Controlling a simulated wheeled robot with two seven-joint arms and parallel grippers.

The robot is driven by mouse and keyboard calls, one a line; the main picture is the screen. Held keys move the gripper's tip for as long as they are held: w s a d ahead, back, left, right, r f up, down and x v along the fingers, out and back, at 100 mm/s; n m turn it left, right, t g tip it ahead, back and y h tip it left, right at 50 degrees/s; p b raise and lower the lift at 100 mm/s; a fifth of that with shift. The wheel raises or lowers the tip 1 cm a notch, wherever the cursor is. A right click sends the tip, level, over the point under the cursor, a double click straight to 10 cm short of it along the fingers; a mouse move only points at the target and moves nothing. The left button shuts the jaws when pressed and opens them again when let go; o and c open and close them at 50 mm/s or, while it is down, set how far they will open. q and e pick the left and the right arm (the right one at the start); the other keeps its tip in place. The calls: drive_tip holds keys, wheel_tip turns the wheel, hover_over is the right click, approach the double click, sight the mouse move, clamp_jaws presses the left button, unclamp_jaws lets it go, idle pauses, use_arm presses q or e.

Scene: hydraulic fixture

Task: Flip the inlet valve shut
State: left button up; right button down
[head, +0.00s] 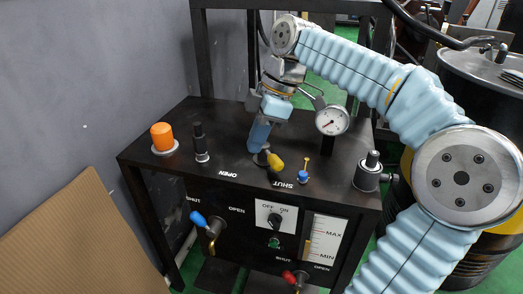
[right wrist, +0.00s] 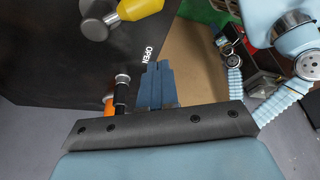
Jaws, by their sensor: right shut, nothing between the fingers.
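A valve with a yellow handle (head: 275,162) sits on top of the black bench (head: 215,128), between printed OPEN and SHUT labels. Its handle points toward the SHUT side. In the right wrist view the yellow handle (right wrist: 140,9) and its metal hub (right wrist: 95,27) are at the top left. My right gripper (head: 257,147) is shut and empty, its fingertips close beside the valve on the side away from the handle. Its blue fingers (right wrist: 158,70) also show in the right wrist view. I cannot tell whether they touch the valve. My left gripper is out of view.
An orange knob (head: 162,136) and a black post (head: 200,142) stand on the left of the bench top. A pressure gauge (head: 331,121), a small blue toggle (head: 304,175) and a metal fitting (head: 369,174) stand right. Blue (head: 207,225) and red (head: 294,277) levers are on the front.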

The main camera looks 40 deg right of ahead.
drive_tip(key=w+v, duration=0.1)
drive_tip(key=v, duration=0.5)
drive_tip(key=shift+s+r+p, duration=0.2)
drive_tip(key=shift+s+p, duration=0.1)
drive_tip(key=shift+p, duration=0.1)
drive_tip(key=shift+d, duration=0.15)
